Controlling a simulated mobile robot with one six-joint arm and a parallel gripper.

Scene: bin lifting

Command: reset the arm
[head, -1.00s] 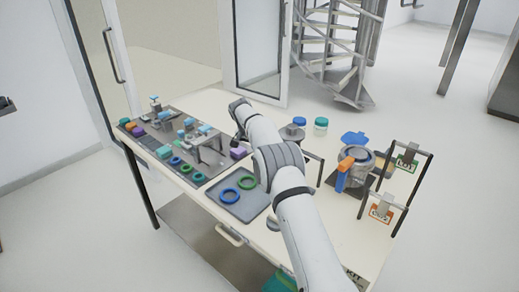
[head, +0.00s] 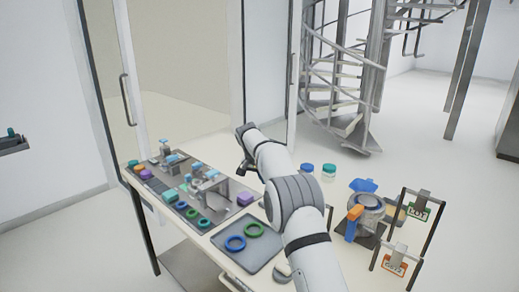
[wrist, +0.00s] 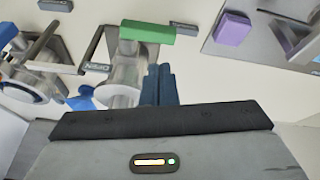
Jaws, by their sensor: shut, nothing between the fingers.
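My arm reaches over the white worktable (head: 222,268) in the head view. My gripper (wrist: 159,70) shows in the wrist view as two dark blue fingers pressed together with nothing between them. In the head view the end of the arm is near the table's far edge, and the fingers are hard to make out there. In the wrist view the fingers point toward a grey metal device with an "OPEN" label and a green bar (wrist: 147,32). I cannot tell the gap between the fingertips and this device.
A board of coloured blocks and fixtures lies left. Two lidded jars, a metal vessel (head: 368,208) and tag stands (head: 395,258) are right of my arm. A purple block (wrist: 233,28) is upper right in the wrist view.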

